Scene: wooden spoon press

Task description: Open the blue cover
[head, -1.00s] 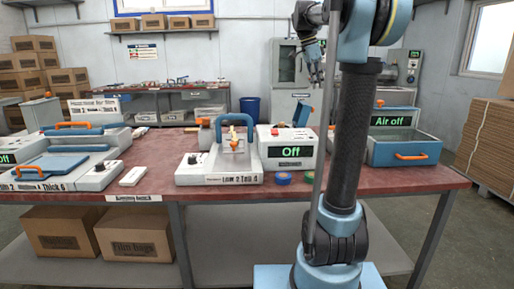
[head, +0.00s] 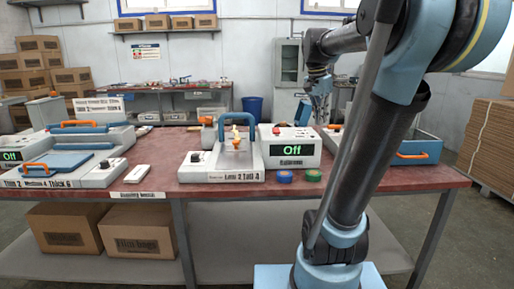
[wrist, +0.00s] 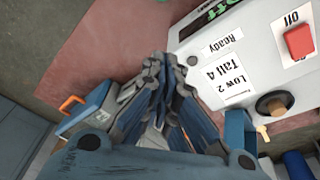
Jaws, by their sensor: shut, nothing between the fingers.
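A flat blue cover (head: 58,163) with an orange handle (head: 36,168) lies closed on the grey machine at the left of the bench. A second blue panel (head: 303,112) stands behind the bench machines near my gripper, partly hidden. Which one is the task's cover I cannot tell. My gripper (head: 320,112) hangs above the back right of the bench, pointing down. In the wrist view, my gripper (wrist: 160,75) is shut and empty. A blue part (wrist: 88,112) with an orange handle (wrist: 72,103) shows left of the fingers there, apart from them.
Tape rolls (head: 284,176) lie in front. A blue bin (head: 418,150) at right is partly hidden by my arm.

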